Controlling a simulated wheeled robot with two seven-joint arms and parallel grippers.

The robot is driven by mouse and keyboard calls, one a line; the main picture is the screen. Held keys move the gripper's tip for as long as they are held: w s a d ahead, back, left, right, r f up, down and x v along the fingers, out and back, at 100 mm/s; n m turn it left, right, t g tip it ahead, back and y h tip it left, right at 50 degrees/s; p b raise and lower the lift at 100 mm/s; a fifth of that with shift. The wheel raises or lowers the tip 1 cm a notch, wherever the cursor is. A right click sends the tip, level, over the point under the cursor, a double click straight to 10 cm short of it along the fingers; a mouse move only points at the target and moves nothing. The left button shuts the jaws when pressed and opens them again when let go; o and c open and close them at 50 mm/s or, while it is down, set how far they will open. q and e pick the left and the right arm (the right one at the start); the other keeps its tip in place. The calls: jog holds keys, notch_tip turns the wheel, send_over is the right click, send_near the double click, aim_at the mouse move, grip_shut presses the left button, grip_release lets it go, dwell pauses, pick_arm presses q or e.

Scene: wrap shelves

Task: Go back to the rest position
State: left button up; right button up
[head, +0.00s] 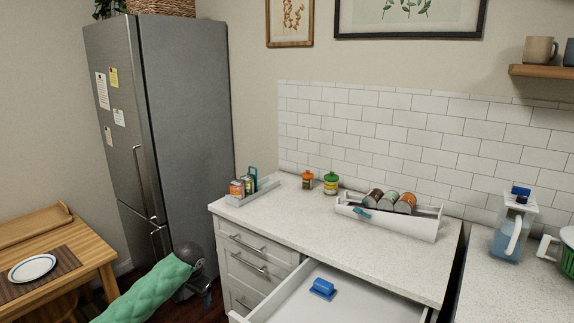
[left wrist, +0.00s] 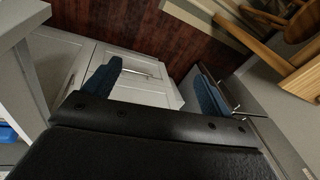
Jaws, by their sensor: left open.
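My left arm, in a green padded sleeve, comes in at the bottom left of the head view. My left gripper (head: 193,284) hangs low between the fridge and the drawer cabinet, mostly hidden by the wrist. In the left wrist view, its two blue fingers are wide apart (left wrist: 157,70) with nothing between them. Beyond them show white cabinet fronts (left wrist: 140,68) and the dark wood floor. My right gripper is not in view.
The counter (head: 290,218) holds a small caddy (head: 252,192), two jars and a white rack (head: 400,223) of cans. A wooden table (head: 90,258) with a plate and the fridge (head: 185,110) stand left.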

pick_arm(q)
jog(key=s+a+f, duration=0.3)
jog(key=s+f, duration=0.4)
jog(key=f, duration=0.2)
jog(key=s+a+f, duration=0.3)
jog(key=s+f, duration=0.4)
jog(key=f, duration=0.2)
jog(key=s+a+f, duration=0.4)
jog(key=s+f, duration=0.3)
jog(key=f, duration=0.2)
jog(key=s+a+f+y, duration=0.1)
jog(key=s+a+f, duration=0.3)
jog(key=s, duration=0.6)
jog(key=s+a+f+y, duration=0.1)
jog(key=s+a+f, duration=0.35)
jog(key=s, duration=0.45)
jog(key=s+a+f, duration=0.3)
jog(key=s+f, duration=0.2)
jog(key=s, duration=0.5)
jog(key=s+d+f+n+h, duration=0.1)
jog(key=d+f+h, duration=0.1)
jog(key=d, duration=1.5)
jog(key=s+d+f+n+g+h, duration=0.1)
jog(key=d+f+h, duration=0.1)
jog(key=d, duration=1.5)
jog(key=shift+s+f+n, duration=0.2)
jog(key=shift+s+n, duration=0.05)
jog(key=shift+n, duration=0.15)
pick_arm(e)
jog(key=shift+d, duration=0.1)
